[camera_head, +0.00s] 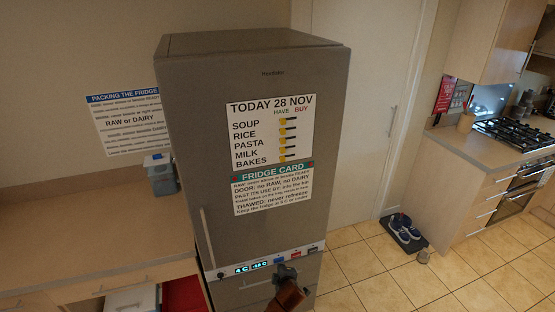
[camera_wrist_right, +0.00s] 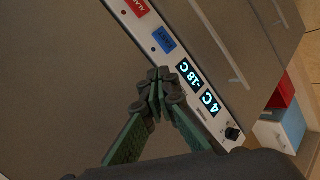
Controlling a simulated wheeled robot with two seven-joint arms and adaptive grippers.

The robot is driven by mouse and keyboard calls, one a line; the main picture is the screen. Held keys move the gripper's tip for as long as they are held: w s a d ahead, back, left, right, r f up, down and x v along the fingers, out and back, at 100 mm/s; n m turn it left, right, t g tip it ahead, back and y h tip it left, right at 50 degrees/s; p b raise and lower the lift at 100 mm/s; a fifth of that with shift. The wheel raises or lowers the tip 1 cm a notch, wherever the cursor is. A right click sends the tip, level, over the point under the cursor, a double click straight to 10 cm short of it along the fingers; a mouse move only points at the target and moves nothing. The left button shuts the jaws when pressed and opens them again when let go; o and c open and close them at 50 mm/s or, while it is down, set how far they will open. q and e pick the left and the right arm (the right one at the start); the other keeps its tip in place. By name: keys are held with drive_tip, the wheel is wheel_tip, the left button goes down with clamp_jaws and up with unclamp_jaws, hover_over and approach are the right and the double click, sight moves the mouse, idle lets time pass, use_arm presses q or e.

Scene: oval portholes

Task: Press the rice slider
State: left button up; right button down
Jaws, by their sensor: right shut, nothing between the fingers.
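The list sheet (camera_head: 270,130) headed "TODAY 28 NOV" is on the upper front of the grey fridge (camera_head: 205,110). Its RICE row has a slider (camera_head: 286,132) with a yellow knob towards the left, under HAVE, and a dark track to the right. My right gripper (camera_head: 287,271) is low in front of the fridge, well below the list, by the control strip. In the right wrist view its fingers (camera_wrist_right: 158,76) are together and empty, in front of the strip. The list is not in the wrist view. My left gripper is not in view.
The control strip (camera_head: 264,264) has lit displays reading 4 C and -18 C, a blue button (camera_wrist_right: 163,40) and a red ALARM button (camera_wrist_right: 136,8). The fridge card (camera_head: 272,190) is below the list. A counter (camera_head: 80,225) adjoins the fridge at left.

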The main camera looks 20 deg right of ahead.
drive_tip(key=w+a+r+n+t+p, duration=0.1)
drive_tip(key=w+r, duration=0.1)
drive_tip(key=r, duration=0.9)
drive_tip(key=w+a+r+n+t+p, duration=0.1)
drive_tip(key=w+a+r+t, duration=0.1)
drive_tip(key=r, duration=1)
use_arm(q)
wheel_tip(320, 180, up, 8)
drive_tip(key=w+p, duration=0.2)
drive_tip(key=p, duration=0.2)
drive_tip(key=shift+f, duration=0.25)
use_arm(e)
drive_tip(key=s+a+r+t+h, duration=0.1)
drive_tip(key=s+r+t, duration=0.1)
drive_tip(key=r, duration=1.5)
drive_tip(key=s+a+r+t+h, duration=0.1)
drive_tip(key=s+r, duration=0.3)
drive_tip(key=r, duration=1.3)
drive_tip(key=shift+a+r+n+t, duration=0.25)
drive_tip(key=shift+n+t, duration=0.15)
drive_tip(key=shift+t, duration=0.1)
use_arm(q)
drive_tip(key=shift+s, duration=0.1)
use_arm(e)
drive_tip(key=shift+w, duration=0.1)
